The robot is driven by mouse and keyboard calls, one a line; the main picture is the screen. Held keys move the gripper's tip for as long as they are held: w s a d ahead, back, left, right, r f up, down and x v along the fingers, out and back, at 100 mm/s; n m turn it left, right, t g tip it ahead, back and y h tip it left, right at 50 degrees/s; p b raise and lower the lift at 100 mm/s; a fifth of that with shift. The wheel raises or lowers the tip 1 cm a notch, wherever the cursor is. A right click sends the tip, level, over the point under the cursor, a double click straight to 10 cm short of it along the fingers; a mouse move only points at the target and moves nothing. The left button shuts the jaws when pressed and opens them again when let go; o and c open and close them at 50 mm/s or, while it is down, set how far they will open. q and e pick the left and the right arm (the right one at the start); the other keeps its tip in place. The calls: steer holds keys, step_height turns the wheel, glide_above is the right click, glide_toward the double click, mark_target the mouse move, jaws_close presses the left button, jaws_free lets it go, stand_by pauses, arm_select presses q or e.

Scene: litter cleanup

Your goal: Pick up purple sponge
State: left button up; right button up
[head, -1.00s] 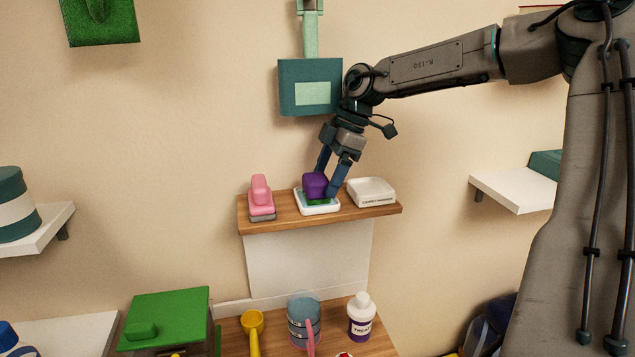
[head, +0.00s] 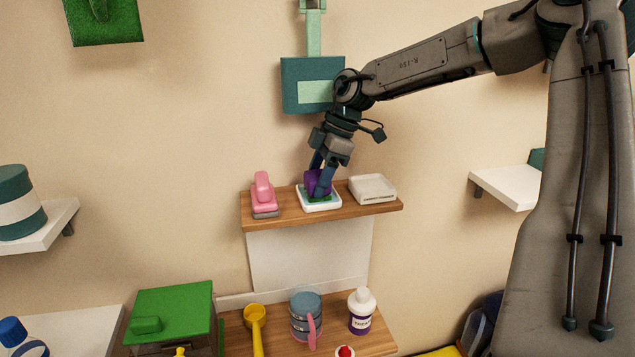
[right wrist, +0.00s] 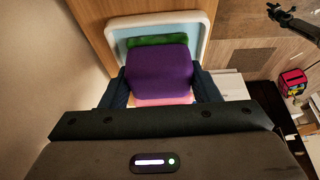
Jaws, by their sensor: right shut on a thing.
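The purple sponge (head: 312,184) is on a white tray (head: 319,204) on the upper wooden shelf. My right gripper (head: 321,178) reaches down to it from above and is shut on it. In the right wrist view the purple sponge (right wrist: 160,68) sits between the two dark blue fingers, one at each side. A green layer (right wrist: 157,40) shows at the sponge's far edge and a pink one (right wrist: 165,100) at its near edge. The sponge is over the tray; I cannot tell whether it is lifted clear. My left gripper is not in view.
A teal box (head: 311,86) hangs on the wall above. Below are a yellow scoop (head: 255,320), a blue-grey container (head: 305,313) and a white bottle (head: 361,308).

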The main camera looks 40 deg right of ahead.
steer(key=shift+r, duration=0.1)
steer(key=shift+r+p, duration=0.35)
steer(key=shift+r, duration=0.35)
steer(key=shift+s+d, duration=0.3)
steer(key=shift+d, duration=0.2)
steer(key=s+d, duration=0.1)
steer(key=d, duration=0.1)
steer(key=s+d+b, duration=0.1)
steer(key=d, duration=0.1)
steer(key=s+d+b, duration=0.1)
steer(key=d, duration=0.2)
steer(key=shift+s+f, duration=0.15)
steer(key=shift+s, duration=0.2)
steer(key=s+d+b, duration=0.4)
steer(key=s+d, duration=0.1)
steer(key=d, duration=0.5)
steer(key=s+d+b, duration=0.5)
steer(key=s+d, duration=0.1)
steer(key=d, duration=0.4)
steer(key=shift+s, duration=0.1)
